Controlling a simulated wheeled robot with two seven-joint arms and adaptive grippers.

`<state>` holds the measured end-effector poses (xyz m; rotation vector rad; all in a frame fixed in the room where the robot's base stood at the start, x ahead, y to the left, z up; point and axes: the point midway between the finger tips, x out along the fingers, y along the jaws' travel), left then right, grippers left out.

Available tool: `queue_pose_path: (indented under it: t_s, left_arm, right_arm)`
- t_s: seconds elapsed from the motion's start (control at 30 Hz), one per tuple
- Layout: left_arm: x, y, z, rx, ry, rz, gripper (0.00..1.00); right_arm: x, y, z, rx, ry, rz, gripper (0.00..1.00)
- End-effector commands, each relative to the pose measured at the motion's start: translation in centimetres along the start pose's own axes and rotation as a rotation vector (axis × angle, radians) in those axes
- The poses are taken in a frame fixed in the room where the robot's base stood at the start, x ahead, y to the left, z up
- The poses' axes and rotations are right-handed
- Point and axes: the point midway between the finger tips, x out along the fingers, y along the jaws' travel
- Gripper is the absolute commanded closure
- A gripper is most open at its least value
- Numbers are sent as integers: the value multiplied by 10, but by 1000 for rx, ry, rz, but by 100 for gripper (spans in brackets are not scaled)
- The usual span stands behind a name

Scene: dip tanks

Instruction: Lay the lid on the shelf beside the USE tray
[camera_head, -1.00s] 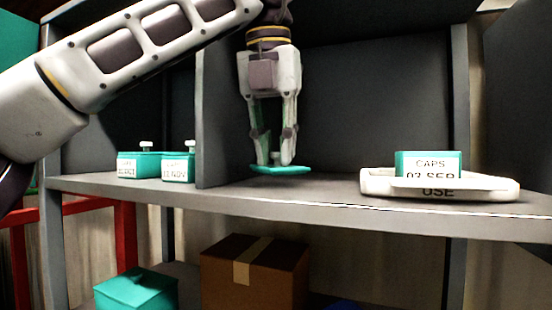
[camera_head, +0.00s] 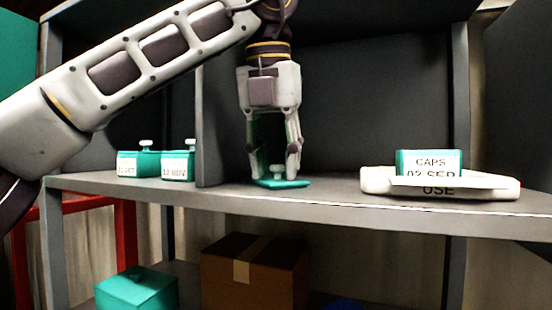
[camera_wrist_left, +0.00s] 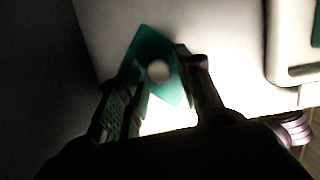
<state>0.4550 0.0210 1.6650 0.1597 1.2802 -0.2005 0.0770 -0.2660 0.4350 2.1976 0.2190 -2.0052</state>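The teal lid (camera_head: 297,184) with a pale knob lies flat on the grey shelf (camera_head: 330,205), left of the USE tray and apart from it. In the left wrist view the lid (camera_wrist_left: 150,45) shows its round knob between the fingers. My left gripper (camera_head: 274,176) points down over the lid, its fingers spread on either side of the knob with gaps visible. The white USE tray (camera_head: 375,183) holds a teal box (camera_head: 430,160) labelled CAPS 03 SEP. The tray's edge also shows in the left wrist view (camera_wrist_left: 279,60). My right gripper is out of view.
Two lidded teal boxes, one (camera_head: 137,163) beside the other (camera_head: 177,166), stand in the left bay behind an upright divider (camera_head: 213,130). Below are a cardboard box (camera_head: 285,275) and a teal box (camera_head: 137,290). The shelf between lid and tray is clear.

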Motion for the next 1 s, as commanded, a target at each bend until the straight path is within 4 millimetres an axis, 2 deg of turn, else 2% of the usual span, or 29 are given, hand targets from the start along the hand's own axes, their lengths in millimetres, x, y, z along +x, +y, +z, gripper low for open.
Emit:
queue_pose_path:
  t_s: [0.57,1.0]
  left_arm:
    - [-5,0,1,0,0,0,57]
    - [-32,0,1,-1,-1,1,57]
  right_arm:
    - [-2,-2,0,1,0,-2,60]
    - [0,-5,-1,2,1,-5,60]
